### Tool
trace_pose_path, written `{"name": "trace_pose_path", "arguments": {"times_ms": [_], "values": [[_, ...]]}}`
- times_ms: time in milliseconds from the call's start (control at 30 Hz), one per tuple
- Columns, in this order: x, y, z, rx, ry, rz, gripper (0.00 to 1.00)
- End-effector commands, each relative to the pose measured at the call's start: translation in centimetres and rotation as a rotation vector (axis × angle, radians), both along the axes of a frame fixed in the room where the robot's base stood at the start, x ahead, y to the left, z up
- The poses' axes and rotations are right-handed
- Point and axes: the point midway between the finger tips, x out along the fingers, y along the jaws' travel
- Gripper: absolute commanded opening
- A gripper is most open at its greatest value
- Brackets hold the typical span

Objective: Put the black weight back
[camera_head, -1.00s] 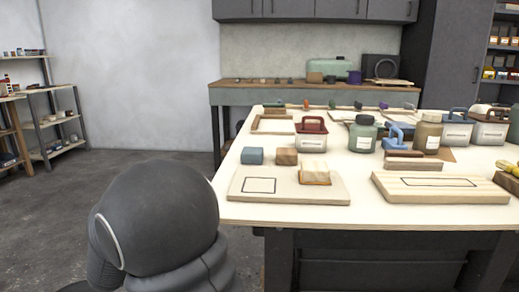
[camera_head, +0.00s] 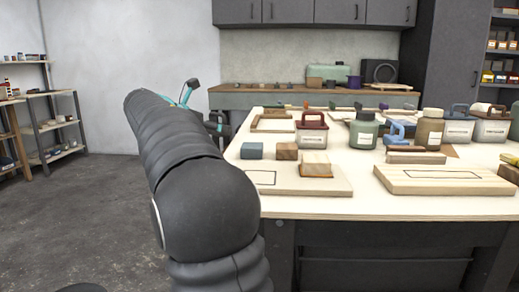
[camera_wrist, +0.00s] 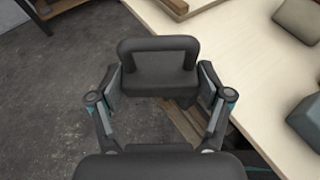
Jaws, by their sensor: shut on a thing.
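The black weight (camera_wrist: 158,68), a dark block with a loop handle, is between the two fingers of my gripper (camera_wrist: 160,88) in the wrist view. My gripper is shut on it and holds it beside the edge of the pale worktable (camera_wrist: 215,60), over or near the floor. In the head view my arm reaches up and away, and the gripper (camera_head: 188,92) shows only partly, left of the table's far left corner. The weight is hard to make out there against the dark parts behind.
On the table stand a blue-grey block (camera_head: 252,150), a brown block (camera_head: 286,151), a board with a drawn outline (camera_head: 335,188), a second outlined board (camera_head: 445,182), a red-handled container (camera_head: 311,135) and jars (camera_head: 364,130). Shelves (camera_head: 55,120) stand left. Floor left of the table is clear.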

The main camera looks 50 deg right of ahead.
Motion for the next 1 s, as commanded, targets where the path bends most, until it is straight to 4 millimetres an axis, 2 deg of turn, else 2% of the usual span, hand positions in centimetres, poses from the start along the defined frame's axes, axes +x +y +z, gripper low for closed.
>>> {"name": "trace_pose_path", "arguments": {"times_ms": [33, 100, 200, 300, 467, 567, 800, 1000], "values": [[-1.7, -1.3, 1.5, -0.004, -0.009, -0.052, 0.11], [-3.9, -2.5, 3.2, -0.004, -0.008, -0.109, 0.11], [-6.9, -3.8, 5.4, -0.004, -0.008, -0.167, 0.11], [-9.3, -4.4, 7.1, -0.004, -0.006, -0.194, 0.11], [-11.5, -4.8, 8.7, -0.005, -0.004, -0.204, 0.11], [-12.0, -4.8, 8.4, -0.004, 0.001, -0.203, 0.11], [-12.1, -4.8, 4.5, -0.004, 0.001, -0.202, 0.11], [-12.0, -4.9, 2.9, -0.005, -0.001, -0.202, 0.11]]}}
